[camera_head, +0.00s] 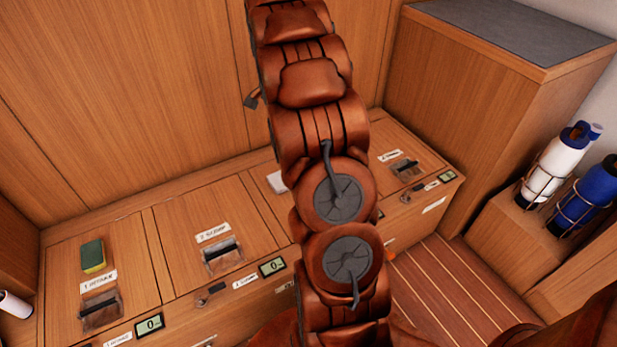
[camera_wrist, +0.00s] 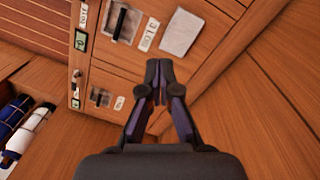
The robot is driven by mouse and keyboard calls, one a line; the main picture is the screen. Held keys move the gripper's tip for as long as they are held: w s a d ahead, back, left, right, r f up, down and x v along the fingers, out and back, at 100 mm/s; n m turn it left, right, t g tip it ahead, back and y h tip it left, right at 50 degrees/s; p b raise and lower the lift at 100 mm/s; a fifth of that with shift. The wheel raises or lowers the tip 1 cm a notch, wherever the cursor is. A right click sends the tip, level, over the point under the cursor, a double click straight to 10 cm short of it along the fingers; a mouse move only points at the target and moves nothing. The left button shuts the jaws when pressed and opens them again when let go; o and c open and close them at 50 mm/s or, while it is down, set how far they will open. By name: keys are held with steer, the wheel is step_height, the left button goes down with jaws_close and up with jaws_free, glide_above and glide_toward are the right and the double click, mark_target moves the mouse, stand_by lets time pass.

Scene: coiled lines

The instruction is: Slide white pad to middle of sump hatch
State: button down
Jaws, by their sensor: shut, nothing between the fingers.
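The white pad (camera_wrist: 182,33) lies flat on a wooden hatch (camera_wrist: 153,12) in the wrist view, behind that hatch's label and black latch handle. In the head view only the left edge of the white pad (camera_head: 277,182) shows; my arm hides the rest. My gripper (camera_wrist: 158,66) is shut and empty, its tips a little below and left of the pad in the wrist picture, apart from it. The gripper is hidden in the head view.
A green and yellow sponge (camera_head: 93,256) lies on the leftmost hatch. Each visible hatch has a latch handle, such as this one (camera_head: 222,254). A tall cabinet (camera_head: 480,90) stands right of the hatches. White (camera_head: 556,165) and blue (camera_head: 590,195) bottles stand in racks at right.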

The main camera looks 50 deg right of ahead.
steer(key=w+d+f+m+b, duration=0.1)
steer(key=d+f+m+b, duration=0.6)
steer(key=d+f, duration=1.1)
steer(key=shift+n+t, duration=0.3)
steer(key=shift+n, duration=0.3)
steer(key=f+b, duration=0.1)
steer(key=f, duration=0.2)
steer(key=f+b, duration=0.1)
steer(key=f, duration=0.3)
steer(key=a+f+b, duration=0.1)
steer(key=f, duration=0.2)
steer(key=shift+f+b, duration=0.3)
steer(key=shift+f, duration=0.05)
steer(key=shift+w+a+f+b, duration=0.15)
steer(key=shift+w+a+b, duration=0.1)
steer(key=shift+a, duration=0.25)
steer(key=shift+w+a+f+b, duration=0.1)
steer(key=shift+a+b, duration=0.15)
steer(key=shift+a, duration=0.25)
steer(key=shift+w+a, duration=0.25)
steer(key=shift+a, duration=0.65)
